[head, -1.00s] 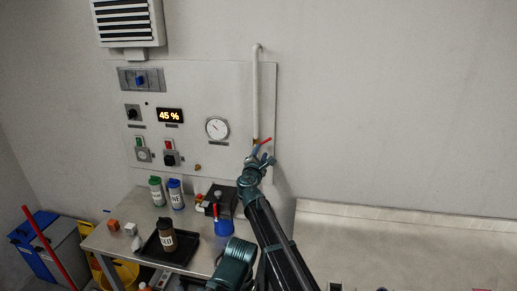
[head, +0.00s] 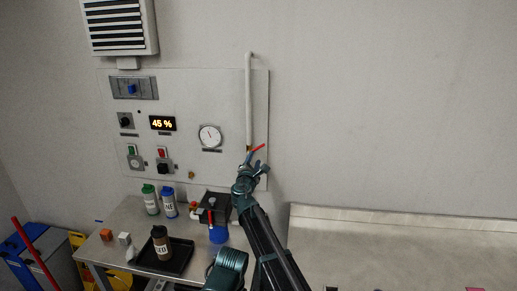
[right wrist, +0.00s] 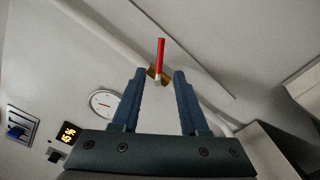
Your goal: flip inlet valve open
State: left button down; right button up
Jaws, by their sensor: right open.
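A valve with a red lever (head: 257,147) sits on the white vertical pipe (head: 249,100) at the right edge of the wall panel. The lever slants up to the right in the head view. In the right wrist view the red lever (right wrist: 160,55) stands upright above a brass valve body (right wrist: 153,77). My right gripper (head: 255,166) is just below the lever in the head view. In the right wrist view its open fingers (right wrist: 158,75) appear either side of the valve body, with nothing held. Contact with the valve cannot be told. My left gripper is out of view.
The panel carries a round gauge (head: 210,136) and a display (head: 162,123) reading 45 %. Below are green-capped (head: 150,200) and blue-capped (head: 168,204) bottles, a black tray (head: 177,263) with a brown bottle (head: 161,243), and a blue container (head: 219,234). Wall right of the pipe is clear.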

aim_at(259, 147)
jog(key=x, duration=1.3)
jog(key=shift+w+d, duration=0.1)
jog(key=shift+w, duration=0.25)
grip_shut()
dwell(0.8)
